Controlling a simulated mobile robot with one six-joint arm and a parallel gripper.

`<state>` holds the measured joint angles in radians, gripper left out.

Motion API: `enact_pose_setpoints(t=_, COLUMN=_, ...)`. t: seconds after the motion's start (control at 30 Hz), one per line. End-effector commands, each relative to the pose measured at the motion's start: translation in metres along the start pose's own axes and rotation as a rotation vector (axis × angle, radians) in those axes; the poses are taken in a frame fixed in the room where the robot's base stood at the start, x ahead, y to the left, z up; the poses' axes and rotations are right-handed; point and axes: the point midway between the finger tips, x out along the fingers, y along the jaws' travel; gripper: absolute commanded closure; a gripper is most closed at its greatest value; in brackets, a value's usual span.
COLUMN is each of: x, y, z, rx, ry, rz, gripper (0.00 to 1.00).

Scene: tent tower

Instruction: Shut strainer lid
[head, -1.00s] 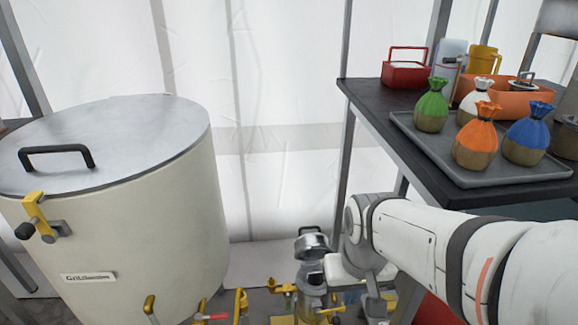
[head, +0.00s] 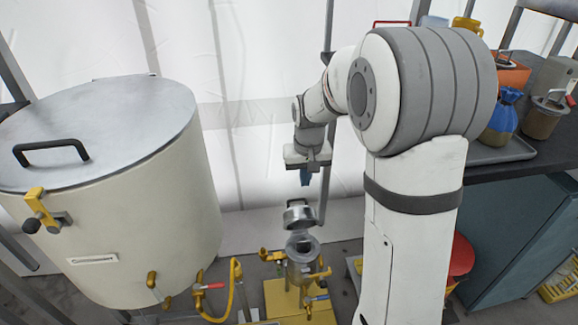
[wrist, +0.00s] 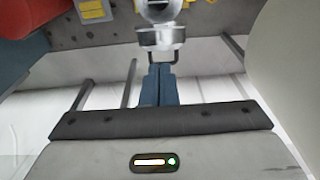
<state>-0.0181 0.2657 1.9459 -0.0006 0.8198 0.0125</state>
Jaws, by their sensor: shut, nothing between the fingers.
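The strainer (head: 300,262) is a small metal canister, low in the middle of the head view. Its round metal lid (head: 299,215) stands tilted up above the body, and the dark mouth shows below it. In the wrist view the lid (wrist: 160,38) is at the top centre, with a dark handle loop, and part of the body (wrist: 159,10) lies beyond it. My gripper (head: 305,180) hangs above the lid, apart from it in the head view. Its blue fingers (wrist: 159,88) are shut and empty, pointing toward the lid's handle; I cannot tell the exact gap.
A large cream tank (head: 140,210) with a flat grey lid stands on the left. Yellow valves and a hose (head: 235,285) are beside the strainer. A red container (head: 461,262) stands below.

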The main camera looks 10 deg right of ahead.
Motion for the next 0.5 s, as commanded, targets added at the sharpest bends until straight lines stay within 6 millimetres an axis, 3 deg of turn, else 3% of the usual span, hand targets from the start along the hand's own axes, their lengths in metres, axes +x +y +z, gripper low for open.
enact_pose_setpoints(t=0.03, x=0.005, y=-0.001, z=-0.023, rx=0.0, ry=-0.005, rz=0.0, gripper=1.0)
enact_pose_setpoints(t=0.2, x=0.039, y=-0.002, z=-0.083, rx=0.0, ry=-0.002, rz=0.001, gripper=1.0)
enact_pose_setpoints(t=0.33, x=0.063, y=-0.003, z=-0.112, rx=0.001, ry=0.002, rz=0.001, gripper=1.0)
enact_pose_setpoints(t=0.5, x=0.081, y=-0.003, z=-0.128, rx=0.001, ry=0.004, rz=0.001, gripper=1.0)
